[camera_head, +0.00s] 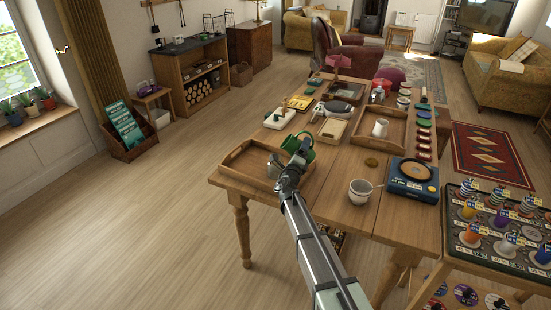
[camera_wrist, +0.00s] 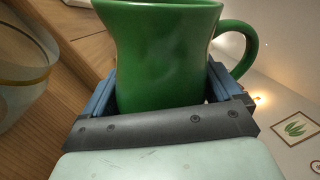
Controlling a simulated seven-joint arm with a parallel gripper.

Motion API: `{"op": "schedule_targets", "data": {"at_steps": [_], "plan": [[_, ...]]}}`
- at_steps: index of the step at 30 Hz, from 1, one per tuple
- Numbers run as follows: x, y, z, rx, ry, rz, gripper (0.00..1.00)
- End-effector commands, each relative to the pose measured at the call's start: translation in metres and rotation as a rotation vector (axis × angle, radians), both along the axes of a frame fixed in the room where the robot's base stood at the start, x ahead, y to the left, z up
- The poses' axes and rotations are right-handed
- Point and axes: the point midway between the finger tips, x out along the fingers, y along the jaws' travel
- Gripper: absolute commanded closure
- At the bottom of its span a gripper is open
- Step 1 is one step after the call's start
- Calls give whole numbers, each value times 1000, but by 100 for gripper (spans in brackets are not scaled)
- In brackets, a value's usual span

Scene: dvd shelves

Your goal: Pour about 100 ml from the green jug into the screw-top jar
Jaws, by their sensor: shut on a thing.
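The green jug (camera_head: 299,146) is held above the near left part of the wooden table. It also fills the upper middle of the wrist view (camera_wrist: 160,50), its handle on the right. My gripper (camera_wrist: 162,95) is shut on it, with a blue finger on each side of the body. The jug looks tilted against the room; its mouth and contents are out of sight. A clear glass vessel (camera_wrist: 22,75) with a yellowish band, possibly the screw-top jar, is cut off at the left of the wrist view. I cannot make out the jar surely in the head view.
A wooden tray (camera_head: 233,156) lies beneath and left of the jug. A white cup (camera_head: 360,191) and a blue scale (camera_head: 413,180) stand to the right. Small items crowd the table's far part.

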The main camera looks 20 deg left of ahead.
Motion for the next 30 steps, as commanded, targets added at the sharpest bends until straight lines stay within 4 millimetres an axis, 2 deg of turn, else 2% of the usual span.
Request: {"op": "schedule_targets", "data": {"at_steps": [30], "plan": [[0,-1,0,-105,-25,0,57]]}}
